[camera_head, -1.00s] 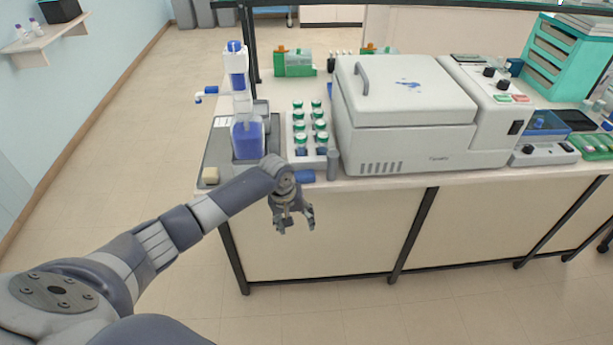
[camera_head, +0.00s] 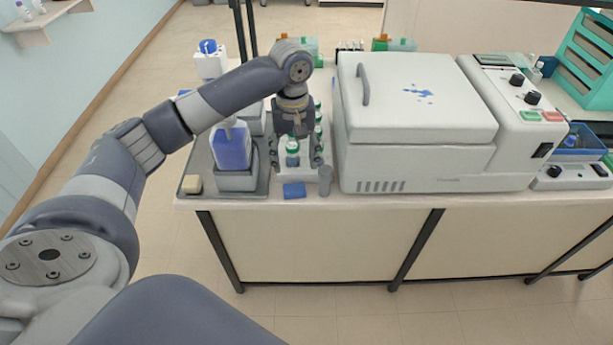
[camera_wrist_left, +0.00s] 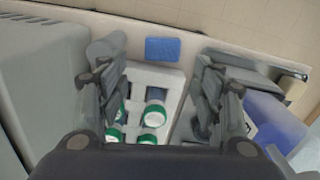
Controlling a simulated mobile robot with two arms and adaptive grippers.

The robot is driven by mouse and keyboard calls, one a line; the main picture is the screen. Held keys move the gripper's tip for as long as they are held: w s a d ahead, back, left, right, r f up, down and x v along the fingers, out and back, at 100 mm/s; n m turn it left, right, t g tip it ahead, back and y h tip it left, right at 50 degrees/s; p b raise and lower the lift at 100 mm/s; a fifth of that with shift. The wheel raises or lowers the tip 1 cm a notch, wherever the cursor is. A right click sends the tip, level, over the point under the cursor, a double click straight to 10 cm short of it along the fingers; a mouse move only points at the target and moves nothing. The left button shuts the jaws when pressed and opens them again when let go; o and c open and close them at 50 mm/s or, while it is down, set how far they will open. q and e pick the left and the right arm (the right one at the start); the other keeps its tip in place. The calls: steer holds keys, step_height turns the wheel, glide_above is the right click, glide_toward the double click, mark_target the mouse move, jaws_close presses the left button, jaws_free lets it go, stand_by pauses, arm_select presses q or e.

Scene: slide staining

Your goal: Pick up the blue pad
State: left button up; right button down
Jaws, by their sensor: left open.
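The blue pad (camera_head: 294,190) lies flat on the bench near its front edge, between the grey tray and a small grey cylinder. It also shows in the left wrist view (camera_wrist_left: 162,50), in line with the gap between my fingers and beyond the fingertips. My left gripper (camera_head: 298,135) is open and empty. It hangs pointing down over the white rack of green-capped bottles, behind the pad and apart from it. In the left wrist view the left gripper's fingers (camera_wrist_left: 160,78) are spread on both sides of the rack. My right gripper does not show.
The white bottle rack (camera_head: 296,172) stands right behind the pad. The grey cylinder (camera_head: 325,180) is close on its right, then a large white machine (camera_head: 415,130). On the left is a grey tray (camera_head: 205,163) with a blue bottle (camera_head: 231,148) and a beige block (camera_head: 192,184).

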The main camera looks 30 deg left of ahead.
mark_target(294, 189)
arm_select(q)
step_height(294, 189, down, 2)
steer(key=shift+f, duration=0.1)
steer(key=shift+s+f+p, duration=0.2)
steer(key=shift+s+f, duration=0.05)
steer(key=shift+f, duration=0.4)
steer(key=shift+s+f+p, duration=0.2)
steer(key=shift+f, duration=0.7)
step_height(294, 189, down, 5)
steer(key=shift+w+a+p, duration=0.1)
steer(key=shift+w+p, duration=0.05)
steer(key=shift+p, duration=0.7)
steer(key=c, duration=0.5)
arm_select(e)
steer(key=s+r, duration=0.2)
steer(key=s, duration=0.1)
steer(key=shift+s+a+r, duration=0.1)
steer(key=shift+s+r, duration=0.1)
